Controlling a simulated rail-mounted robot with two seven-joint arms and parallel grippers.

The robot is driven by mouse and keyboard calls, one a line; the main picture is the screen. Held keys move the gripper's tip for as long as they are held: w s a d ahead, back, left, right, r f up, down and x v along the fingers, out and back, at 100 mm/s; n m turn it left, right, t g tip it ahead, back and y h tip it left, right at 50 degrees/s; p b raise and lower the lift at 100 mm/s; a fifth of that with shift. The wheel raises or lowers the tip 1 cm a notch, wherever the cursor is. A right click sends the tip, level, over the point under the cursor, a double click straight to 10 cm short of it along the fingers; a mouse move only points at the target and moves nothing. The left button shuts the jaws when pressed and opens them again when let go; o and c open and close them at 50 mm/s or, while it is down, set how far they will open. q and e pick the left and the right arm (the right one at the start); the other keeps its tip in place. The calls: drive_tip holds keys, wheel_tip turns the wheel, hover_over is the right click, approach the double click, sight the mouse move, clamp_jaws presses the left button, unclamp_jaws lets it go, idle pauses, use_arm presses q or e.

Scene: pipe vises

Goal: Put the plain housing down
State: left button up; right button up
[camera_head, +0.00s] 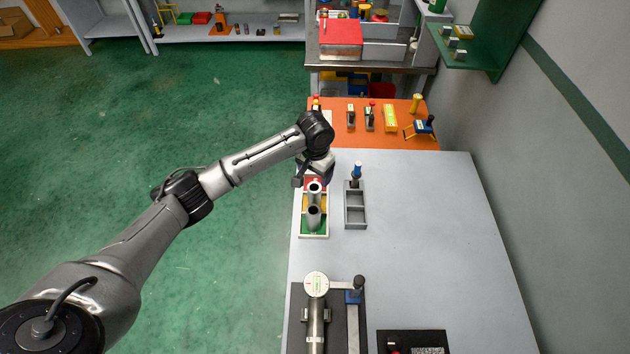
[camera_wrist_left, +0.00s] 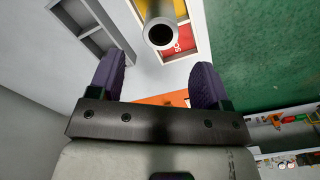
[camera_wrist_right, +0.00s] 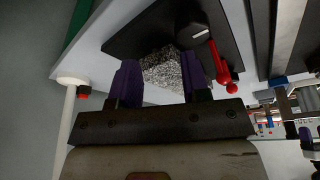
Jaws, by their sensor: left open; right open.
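A narrow tray (camera_head: 301,222) with red, yellow and green sections stands on the grey bench. I cannot tell which is the plain one. My left gripper (camera_head: 317,176) is just beyond the tray's red end, open and empty. In the left wrist view its fingers (camera_wrist_left: 158,78) are apart, with one housing's open end (camera_wrist_left: 160,32) ahead of them, clear of both. My right gripper (camera_wrist_right: 160,82) is open, out of the head view.
A grey divided tray (camera_head: 346,218) with a blue-topped tool stands right of the coloured tray. A speckled block (camera_wrist_right: 163,72) and red-handled item (camera_wrist_right: 222,68) lie before my right gripper.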

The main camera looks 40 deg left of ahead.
drive_tip(key=shift+r, duration=0.1)
use_arm(q)
wheel_tip(320, 180, up, 3)
drive_tip(key=shift+r, duration=0.1)
use_arm(e)
drive_tip(key=shift+d, duration=0.1)
idle(0.5)
